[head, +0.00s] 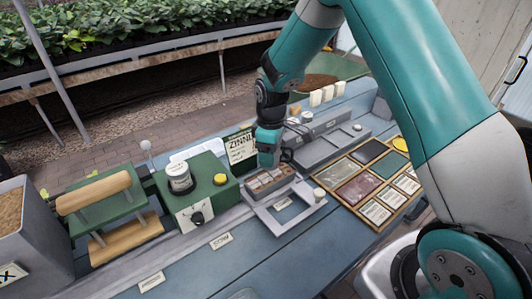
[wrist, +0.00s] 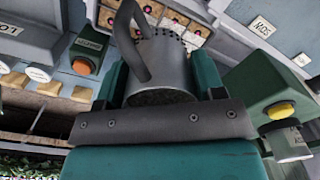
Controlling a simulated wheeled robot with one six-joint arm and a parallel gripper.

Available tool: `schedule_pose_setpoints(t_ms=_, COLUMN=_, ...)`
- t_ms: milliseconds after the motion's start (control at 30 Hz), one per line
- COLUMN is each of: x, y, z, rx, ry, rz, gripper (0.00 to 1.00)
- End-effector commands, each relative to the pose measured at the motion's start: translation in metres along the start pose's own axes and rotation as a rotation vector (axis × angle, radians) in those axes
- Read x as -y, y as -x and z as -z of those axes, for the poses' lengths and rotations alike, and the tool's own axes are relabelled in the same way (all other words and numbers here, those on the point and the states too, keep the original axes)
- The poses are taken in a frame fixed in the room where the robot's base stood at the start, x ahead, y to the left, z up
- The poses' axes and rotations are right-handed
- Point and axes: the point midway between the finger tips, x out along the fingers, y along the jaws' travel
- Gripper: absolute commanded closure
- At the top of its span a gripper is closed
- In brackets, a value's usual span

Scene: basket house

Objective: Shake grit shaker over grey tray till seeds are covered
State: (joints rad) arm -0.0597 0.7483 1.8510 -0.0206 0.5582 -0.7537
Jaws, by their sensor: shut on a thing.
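The holed end points towards the grey tray (wrist: 207,18), whose brown cells show several pinkish-red seeds. The tray also shows in the head view (head: 252,194), just below the gripper. The shaker hides part of the tray, and I cannot tell whether grit is falling.
A green box (head: 204,207) with a yellow button, a knob and a jar (head: 180,178) stands left of the tray. A pale frame (head: 288,222) lies in front. A wooden sectioned case (head: 345,196) is to the right. The bench front is mostly clear.

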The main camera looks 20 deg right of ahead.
Motion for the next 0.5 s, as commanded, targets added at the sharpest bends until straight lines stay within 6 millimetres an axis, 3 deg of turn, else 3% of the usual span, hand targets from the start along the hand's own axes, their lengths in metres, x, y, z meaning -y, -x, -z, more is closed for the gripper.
schedule_pose_setpoints(t_ms=267, x=0.022, y=0.000, z=0.016, rx=0.000, ry=0.003, rz=0.000, gripper=0.68)
schedule_pose_setpoints(t_ms=500, x=0.001, y=0.001, z=0.000, rx=0.000, ry=-0.004, rz=0.000, gripper=0.68)
